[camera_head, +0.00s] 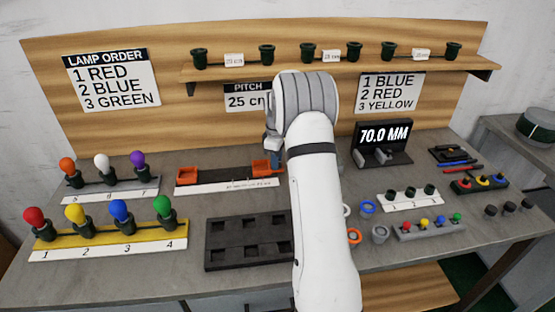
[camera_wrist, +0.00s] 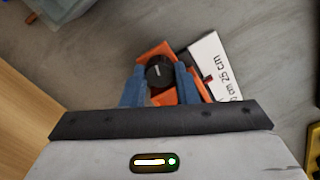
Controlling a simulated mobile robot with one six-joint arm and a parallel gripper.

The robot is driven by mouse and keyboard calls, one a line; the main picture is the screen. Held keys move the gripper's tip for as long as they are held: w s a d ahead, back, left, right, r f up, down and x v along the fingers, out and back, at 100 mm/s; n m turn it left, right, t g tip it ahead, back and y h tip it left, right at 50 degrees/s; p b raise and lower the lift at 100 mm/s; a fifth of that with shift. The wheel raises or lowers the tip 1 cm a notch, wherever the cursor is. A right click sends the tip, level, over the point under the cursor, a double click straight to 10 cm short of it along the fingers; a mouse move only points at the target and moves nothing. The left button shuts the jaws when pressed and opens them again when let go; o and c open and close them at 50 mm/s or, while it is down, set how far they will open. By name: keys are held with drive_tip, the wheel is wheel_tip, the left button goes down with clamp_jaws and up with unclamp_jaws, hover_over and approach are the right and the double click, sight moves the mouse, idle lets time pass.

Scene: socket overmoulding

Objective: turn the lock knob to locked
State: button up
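In the wrist view the black lock knob (camera_wrist: 160,71) shows a short pale pointer line, running roughly up and down in the picture. It sits on an orange block (camera_wrist: 155,50) by a white printed scale strip (camera_wrist: 217,66). My gripper (camera_wrist: 160,70) has blue fingers, one on each side of the knob, with small gaps visible. I cannot tell how far above the knob the fingertips are. In the head view my gripper (camera_head: 274,153) is at the right-hand orange block (camera_head: 262,168) of the dark rail (camera_head: 226,175); my arm hides the knob there.
A second orange block (camera_head: 188,173) is at the rail's left end. A dark tray (camera_head: 208,258) with square pockets lies in front. Coloured lamps on a yellow stand (camera_head: 105,237) are at left. A 70.0 MM display (camera_head: 384,135) and small parts are at right. A shelf (camera_head: 290,67) overhangs behind.

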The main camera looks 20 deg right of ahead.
drive_tip(key=o, duration=0.5)
drive_tip(key=shift+c, duration=0.2)
drive_tip(key=shift+f+n+b, duration=0.1)
drive_tip(key=shift+n+b, duration=0.35)
drive_tip(key=shift+n, duration=1.15)
wheel_tip(320, 180, up, 8)
drive_tip(key=shift+f+p, duration=0.1)
drive_tip(key=shift+p, duration=0.25)
drive_tip(key=s+a+r+m+p, duration=0.2)
drive_tip(key=s+a+r+m, duration=0.1)
drive_tip(key=s+a+r, duration=0.4)
drive_tip(key=s+a+r+m+t+p, duration=0.1)
drive_tip(key=s+a+r+m, duration=0.3)
drive_tip(key=s, duration=0.8)
drive_tip(key=shift+s+a+r+t+p, duration=0.35)
drive_tip(key=shift+a+r+p, duration=0.5)
drive_tip(key=shift+a+r, duration=0.7)
